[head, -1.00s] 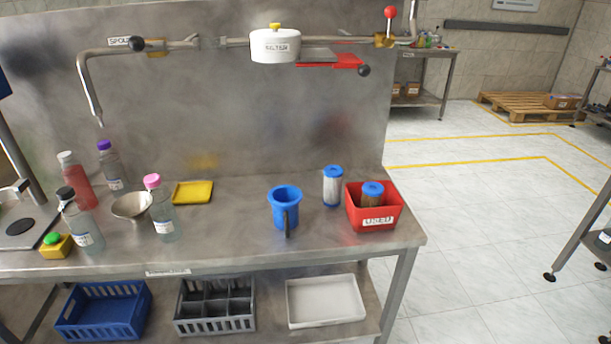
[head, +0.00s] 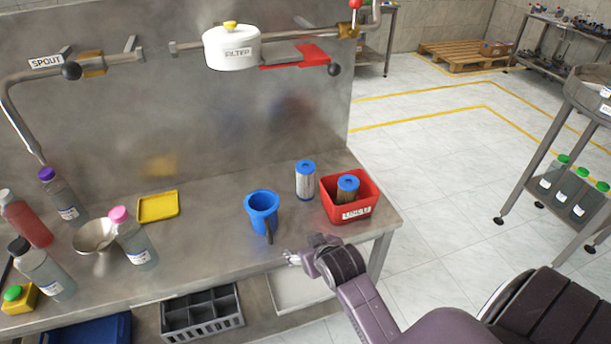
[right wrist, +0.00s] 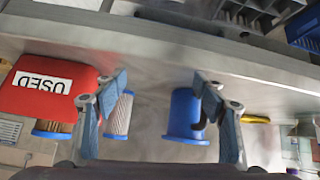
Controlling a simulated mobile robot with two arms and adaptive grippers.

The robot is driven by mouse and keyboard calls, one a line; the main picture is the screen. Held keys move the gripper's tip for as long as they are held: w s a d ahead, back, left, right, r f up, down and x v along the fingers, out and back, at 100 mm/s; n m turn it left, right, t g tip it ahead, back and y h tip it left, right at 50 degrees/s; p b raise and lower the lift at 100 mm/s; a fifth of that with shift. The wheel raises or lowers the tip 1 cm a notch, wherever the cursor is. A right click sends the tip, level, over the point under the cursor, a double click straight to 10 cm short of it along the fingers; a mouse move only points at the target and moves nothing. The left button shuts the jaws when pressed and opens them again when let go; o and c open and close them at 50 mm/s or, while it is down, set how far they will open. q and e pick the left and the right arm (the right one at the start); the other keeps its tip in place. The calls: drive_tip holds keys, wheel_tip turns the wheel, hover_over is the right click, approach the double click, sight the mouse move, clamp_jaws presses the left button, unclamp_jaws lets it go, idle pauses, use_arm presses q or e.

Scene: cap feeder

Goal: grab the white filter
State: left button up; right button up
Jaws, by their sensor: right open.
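The white filter (head: 306,181), a pleated white cylinder with a blue cap, stands upright on the steel bench, between the blue mug and the red bin. In the right wrist view, the white filter (right wrist: 119,114) appears upside down, partly behind one finger. My right gripper (head: 291,258) is open and empty at the bench's front edge, nearer than the filter and apart from it. In the right wrist view, my right gripper's fingers (right wrist: 160,95) are spread, with the filter near the left finger and the blue mug near the right one. My left gripper is not in view.
The red bin (head: 328,204), labelled USED, holds a brownish filter (head: 347,189) with a blue cap. A blue mug (head: 262,212) stands left of the white filter. A yellow tray (head: 158,207) and several bottles are farther left. A white housing (head: 231,47) hangs on pipework above.

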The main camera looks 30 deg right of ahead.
sight(306, 168)
drive_tip(key=w+d+r+m+t+h, duration=0.2)
drive_tip(key=w+d+r, duration=0.3)
drive_tip(key=w+r, duration=0.25)
drive_tip(key=w+d, duration=0.2)
drive_tip(key=w, duration=0.1)
drive_tip(key=w+d+r+t+p, duration=0.1)
drive_tip(key=w+d, duration=0.1)
drive_tip(key=w, duration=0.1)
drive_tip(key=w+d+m+t, duration=0.1)
drive_tip(key=w+d, duration=0.1)
drive_tip(key=w, duration=0.2)
drive_tip(key=shift+w+d+r+h+p, duration=0.1)
drive_tip(key=shift+d+r+h+p, duration=0.2)
drive_tip(key=shift+h+p, duration=0.1)
drive_tip(key=shift+w+d+f, duration=0.2)
drive_tip(key=shift+w+f, duration=0.2)
drive_tip(key=shift+w, duration=0.1)
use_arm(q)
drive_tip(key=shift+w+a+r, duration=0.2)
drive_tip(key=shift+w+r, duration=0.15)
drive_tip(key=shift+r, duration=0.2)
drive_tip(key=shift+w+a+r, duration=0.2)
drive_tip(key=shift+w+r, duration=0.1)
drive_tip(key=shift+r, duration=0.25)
use_arm(e)
drive_tip(key=c, duration=1.7)
